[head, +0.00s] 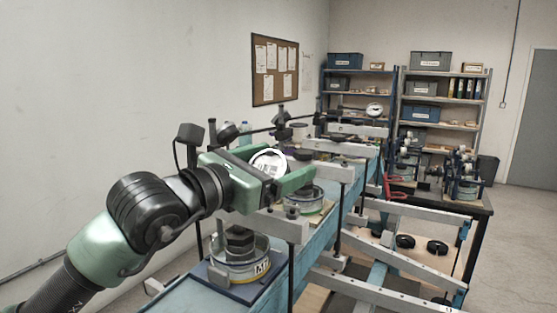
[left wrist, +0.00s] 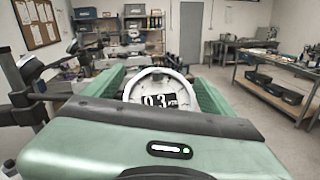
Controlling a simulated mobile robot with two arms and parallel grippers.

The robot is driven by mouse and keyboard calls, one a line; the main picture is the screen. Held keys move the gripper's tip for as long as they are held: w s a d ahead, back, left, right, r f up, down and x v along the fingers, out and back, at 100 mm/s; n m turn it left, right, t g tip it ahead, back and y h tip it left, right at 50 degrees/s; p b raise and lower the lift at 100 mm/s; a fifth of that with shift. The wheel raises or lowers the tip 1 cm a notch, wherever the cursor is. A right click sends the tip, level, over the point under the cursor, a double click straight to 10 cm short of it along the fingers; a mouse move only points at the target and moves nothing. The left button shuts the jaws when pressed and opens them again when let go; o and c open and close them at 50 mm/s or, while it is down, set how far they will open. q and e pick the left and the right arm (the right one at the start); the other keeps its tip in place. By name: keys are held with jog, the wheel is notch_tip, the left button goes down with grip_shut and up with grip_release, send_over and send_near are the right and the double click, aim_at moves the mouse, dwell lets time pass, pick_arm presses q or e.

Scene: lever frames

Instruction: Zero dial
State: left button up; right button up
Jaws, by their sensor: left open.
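My left gripper (head: 279,166) is open, with its green fingers on either side of a round, white-rimmed dial (head: 267,161). In the left wrist view the dial (left wrist: 158,76) stands between the two fingers, its lower part hidden by the gripper body. A second, smaller round dial gauge (head: 374,109) with a white face stands farther back on the row of frames. My right gripper is not in view.
A blue bench (head: 190,297) carries a cell with a metal ring (head: 240,265) and another cell (head: 304,203) below my gripper. Grey lever beams (head: 400,262) extend right, with black weights (head: 405,241). Shelves (head: 424,130) stand behind. Open floor lies at the right.

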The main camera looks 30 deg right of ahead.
pick_arm(q)
jog(key=shift+d+f, duration=0.1)
jog(key=shift+d, duration=0.05)
jog(key=c, duration=1.4)
jog(key=shift+s+m+g, duration=0.15)
jog(key=shift+m+g, duration=0.55)
jog(key=shift+m, duration=0.3)
jog(key=o, duration=1.4)
